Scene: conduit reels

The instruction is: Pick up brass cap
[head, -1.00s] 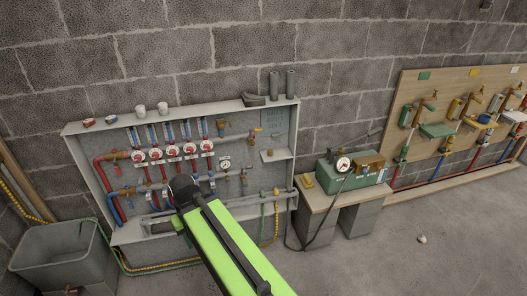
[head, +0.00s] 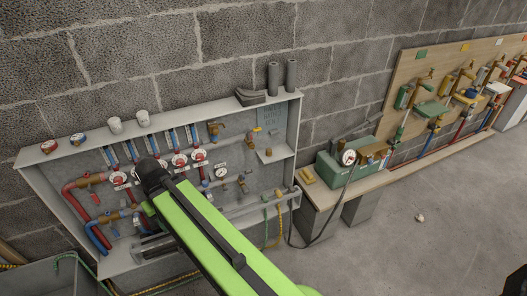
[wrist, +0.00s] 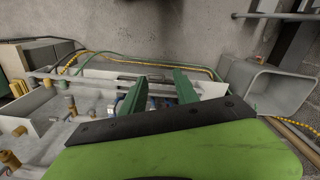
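A small brass-coloured piece (head: 268,151) stands on a little shelf at the right inside the open wall cabinet in the head view; it looks like the brass cap, but is too small to be sure. Several brass fittings show at the left of the wrist view, and I cannot tell whether the cap is among them. My gripper (wrist: 160,90) is open in the wrist view, its two green fingers apart with nothing seen between them. In the head view my arm reaches over the lower cabinet, left of the shelf, and mostly hides the gripper.
The cabinet (head: 292,125) holds red and blue pipes, valves and gauges (head: 221,172). Cups and dark tubes (head: 273,77) stand on its top. A grey bin (wrist: 268,85) is beside it. A bench (head: 325,196) with a green box stands right. Floor at right is mostly clear.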

